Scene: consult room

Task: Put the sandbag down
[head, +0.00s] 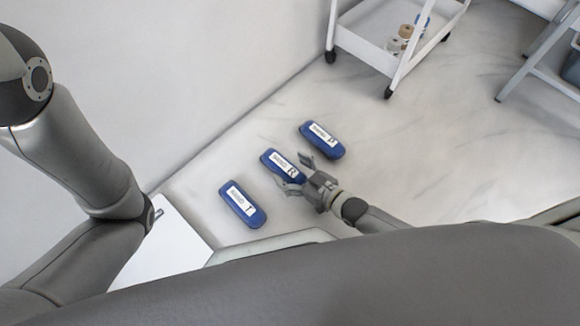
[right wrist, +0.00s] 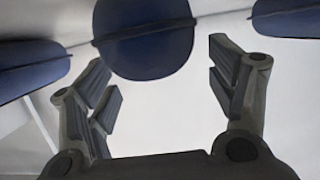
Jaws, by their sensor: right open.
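Three blue sandbags with white labels lie in a slanting row on the pale floor. The middle sandbag (head: 272,158) is closest to my right gripper (head: 297,173), which is open at that bag's near right end. In the right wrist view the middle sandbag (right wrist: 145,40) shows end-on just beyond the open, empty fingers (right wrist: 160,85). The left sandbag (head: 242,204) and the right sandbag (head: 321,140) lie apart on either side. Whether a finger touches the middle bag, I cannot tell. My left arm shows at the left, but its gripper is out of view.
A white wheeled cart (head: 368,48) stands at the back, with small rolls (head: 397,45) on its lower shelf. A grey metal frame (head: 545,55) stands at the far right. A white wall (head: 200,80) runs along the left. The floor (head: 430,140) right of the bags is clear.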

